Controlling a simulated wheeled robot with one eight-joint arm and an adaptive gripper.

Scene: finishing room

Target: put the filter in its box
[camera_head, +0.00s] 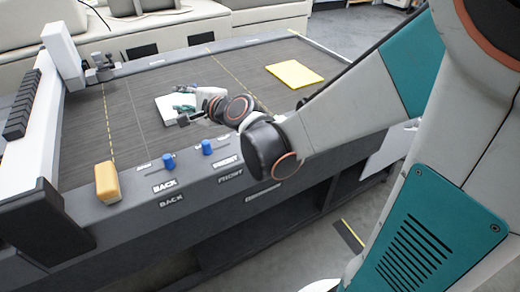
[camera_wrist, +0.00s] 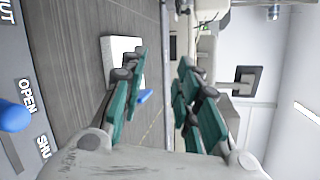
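No object in view is clearly marked as the filter or its box, so I cannot tell which is which. A white, flat-sided, box-like object (camera_head: 168,110) lies on the dark table top, partly hidden by my gripper (camera_head: 184,98). It also shows in the wrist view (camera_wrist: 119,45), beyond and beside one finger. My gripper (camera_wrist: 163,62) is open, its teal fingers apart, with nothing held between them. A small blue object (camera_wrist: 145,96) shows beside the left finger, low in the gap; what it is cannot be told. A flat yellow pad (camera_head: 295,73) lies farther right on the table.
An orange-yellow block (camera_head: 107,182) sits on the table's front edge. Blue knobs (camera_head: 168,160) and (camera_head: 207,147) stand on the labelled front rail (camera_head: 225,165). A white and grey gantry (camera_head: 62,50) spans the left end. Much of the table top is clear.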

